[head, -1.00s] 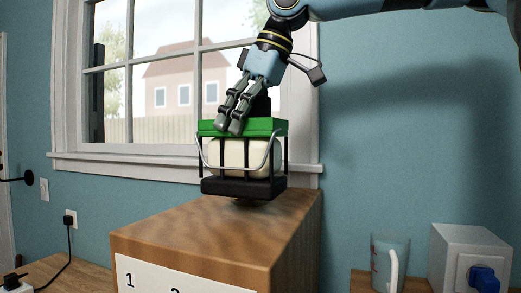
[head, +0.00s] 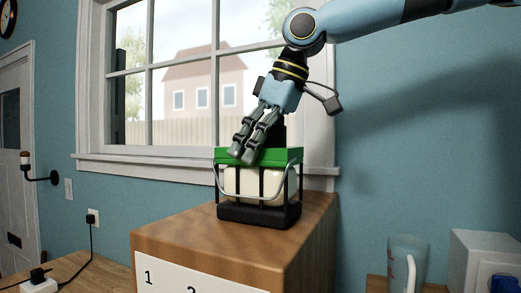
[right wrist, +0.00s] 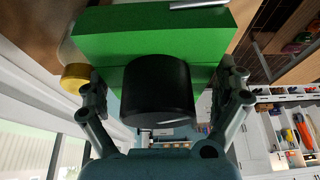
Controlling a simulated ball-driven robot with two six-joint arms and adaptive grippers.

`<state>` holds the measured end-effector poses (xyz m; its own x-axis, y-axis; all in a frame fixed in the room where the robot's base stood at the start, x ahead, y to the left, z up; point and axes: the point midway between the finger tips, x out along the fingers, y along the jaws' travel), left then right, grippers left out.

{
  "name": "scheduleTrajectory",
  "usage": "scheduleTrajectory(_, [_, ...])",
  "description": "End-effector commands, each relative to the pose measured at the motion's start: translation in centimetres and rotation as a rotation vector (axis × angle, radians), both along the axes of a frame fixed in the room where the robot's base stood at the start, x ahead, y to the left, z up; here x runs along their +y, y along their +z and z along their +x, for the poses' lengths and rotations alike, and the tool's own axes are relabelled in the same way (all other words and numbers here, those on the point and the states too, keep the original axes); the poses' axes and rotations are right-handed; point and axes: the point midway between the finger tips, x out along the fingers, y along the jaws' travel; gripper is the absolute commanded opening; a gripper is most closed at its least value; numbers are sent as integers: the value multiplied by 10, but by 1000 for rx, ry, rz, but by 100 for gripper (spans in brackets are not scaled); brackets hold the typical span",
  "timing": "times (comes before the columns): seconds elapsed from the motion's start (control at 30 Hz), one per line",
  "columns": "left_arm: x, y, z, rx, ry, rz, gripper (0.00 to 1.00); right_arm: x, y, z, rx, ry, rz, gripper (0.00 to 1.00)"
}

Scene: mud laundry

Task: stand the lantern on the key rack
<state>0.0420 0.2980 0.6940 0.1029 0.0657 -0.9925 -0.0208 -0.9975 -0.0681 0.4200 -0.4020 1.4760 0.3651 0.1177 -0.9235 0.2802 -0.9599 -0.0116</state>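The lantern (head: 250,182) has a green top, a cream body behind black bars, a wire bail and a black base. It is upright, and its base appears to rest on the wooden top of the key rack (head: 180,236), whose white front bears numbers. My right gripper (head: 246,154) is at the lantern's top from above. In the right wrist view the fingers of my right gripper (right wrist: 165,85) flank the green top (right wrist: 150,38) and black knob (right wrist: 160,90), and appear closed on the lantern. The contact is partly hidden. My left gripper is out of view.
The window (head: 185,80) and its sill are behind the lantern. A mug (head: 400,262) and a white box (head: 478,255) with a blue part stand at the lower right. A power strip (head: 40,284) lies at the lower left. The rack's top left of the lantern is bare.

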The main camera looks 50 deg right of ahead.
Motion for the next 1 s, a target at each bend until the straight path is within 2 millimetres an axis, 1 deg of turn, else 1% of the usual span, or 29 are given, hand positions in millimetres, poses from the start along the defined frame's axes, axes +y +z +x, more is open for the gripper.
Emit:
scheduleTrajectory(0.17, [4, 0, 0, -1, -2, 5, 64, 0, 1, 0, 0, 0, 0, 100])
scheduleTrajectory(0.27, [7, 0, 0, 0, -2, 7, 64, -1, 7, -1, -3, 0, 0, 100])
scheduleTrajectory(0.37, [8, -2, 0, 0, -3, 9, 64, -3, 21, -6, -5, -1, 0, 100])
scheduleTrajectory(0.6, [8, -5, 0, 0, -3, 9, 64, -9, 72, -27, -5, -2, -1, 100])
scheduleTrajectory(0.7, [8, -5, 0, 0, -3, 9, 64, -11, 90, -34, -4, -2, 0, 100])
scheduleTrajectory(0.83, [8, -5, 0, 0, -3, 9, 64, -14, 105, -40, -1, -1, 0, 100])
scheduleTrajectory(1.0, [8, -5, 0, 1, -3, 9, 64, -14, 113, -44, 0, 0, 1, 100])
